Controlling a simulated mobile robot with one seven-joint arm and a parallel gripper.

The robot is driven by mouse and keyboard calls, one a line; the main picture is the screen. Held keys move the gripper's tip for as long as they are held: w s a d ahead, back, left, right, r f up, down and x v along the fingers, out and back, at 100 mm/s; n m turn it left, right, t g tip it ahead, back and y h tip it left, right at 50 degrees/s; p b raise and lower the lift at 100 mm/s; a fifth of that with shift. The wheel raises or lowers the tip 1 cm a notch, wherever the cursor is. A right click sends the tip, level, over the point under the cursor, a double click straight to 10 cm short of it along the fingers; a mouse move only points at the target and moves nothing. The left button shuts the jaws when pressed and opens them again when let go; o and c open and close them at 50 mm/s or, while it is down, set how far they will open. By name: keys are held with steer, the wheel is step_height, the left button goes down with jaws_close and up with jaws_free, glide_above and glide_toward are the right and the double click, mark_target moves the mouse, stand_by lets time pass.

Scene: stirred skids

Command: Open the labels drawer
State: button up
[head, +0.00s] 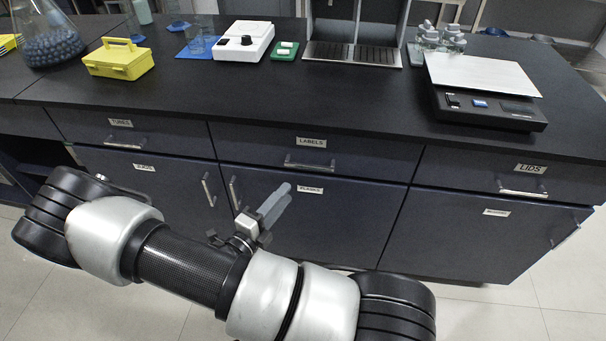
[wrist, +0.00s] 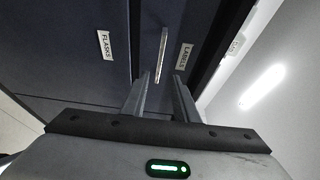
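The labels drawer (head: 372,163) is in the middle of the dark cabinet's top row and is closed, its front flush. Its white label (head: 311,142) sits above a horizontal silver bar handle (head: 309,164). My gripper (head: 280,198) is below and slightly left of that handle in the head view. In the wrist view my gripper (wrist: 160,80) has two parallel grey fingers, apart and empty. The handle (wrist: 162,52) appears beyond them, in line with the gap. The labels label (wrist: 184,57) shows to its right.
The tubes drawer (head: 180,136) is at left and the lids drawer (head: 460,172) at right, both closed. The flasks door (head: 340,220) is below the labels drawer. The black worktop (head: 330,105) overhangs above, carrying a scale (head: 490,112) and a yellow box (head: 118,60).

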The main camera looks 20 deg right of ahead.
mark_target(308, 168)
steer(key=b+x, duration=0.1)
steer(key=x, duration=0.9)
steer(key=shift+w+d, duration=0.25)
steer(key=shift+d, duration=0.05)
jaws_close()
stand_by(0.9)
